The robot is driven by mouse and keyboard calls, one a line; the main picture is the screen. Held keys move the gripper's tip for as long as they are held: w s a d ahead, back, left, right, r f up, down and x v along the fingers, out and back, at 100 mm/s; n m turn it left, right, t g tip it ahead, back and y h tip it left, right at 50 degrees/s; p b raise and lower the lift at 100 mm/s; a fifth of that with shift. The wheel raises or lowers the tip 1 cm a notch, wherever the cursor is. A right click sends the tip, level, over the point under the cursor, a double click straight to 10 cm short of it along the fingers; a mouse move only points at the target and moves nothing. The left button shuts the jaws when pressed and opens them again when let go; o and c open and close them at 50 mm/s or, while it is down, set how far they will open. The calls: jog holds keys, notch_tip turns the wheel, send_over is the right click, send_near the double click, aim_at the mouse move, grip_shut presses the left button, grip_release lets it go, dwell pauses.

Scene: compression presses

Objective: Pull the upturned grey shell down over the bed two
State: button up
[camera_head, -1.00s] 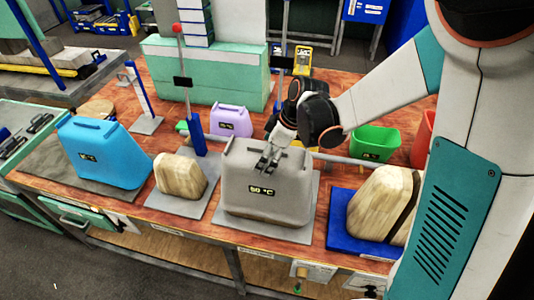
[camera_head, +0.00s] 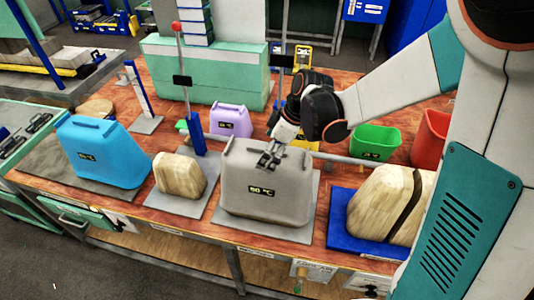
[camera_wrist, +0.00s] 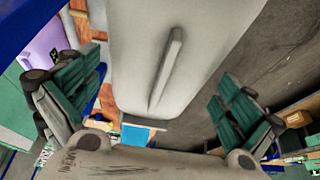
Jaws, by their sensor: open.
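The grey shell (camera_head: 290,193) with a small temperature display stands wide side down on a grey plate (camera_head: 313,215), at the middle of the bench. It hides whatever bed lies under it. My gripper (camera_head: 270,158) is open at the shell's top. In the wrist view the pale grey shell (camera_wrist: 135,70) runs between the spread green-padded fingers (camera_wrist: 158,100), with a raised handle bar (camera_wrist: 166,70) along it. The fingers stand apart from that bar on both sides. No label shows which bed is two.
A pale block (camera_head: 181,175) sits left of the shell, with a blue shell (camera_head: 100,153) further left. A split pale block on a blue base (camera_head: 340,232) stands right. A purple shell (camera_head: 231,120), an upright post (camera_head: 185,85) and a green bin (camera_head: 375,142) stand behind.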

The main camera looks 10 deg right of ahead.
jog(key=v, duration=1)
jog(key=shift+s+r, duration=0.1)
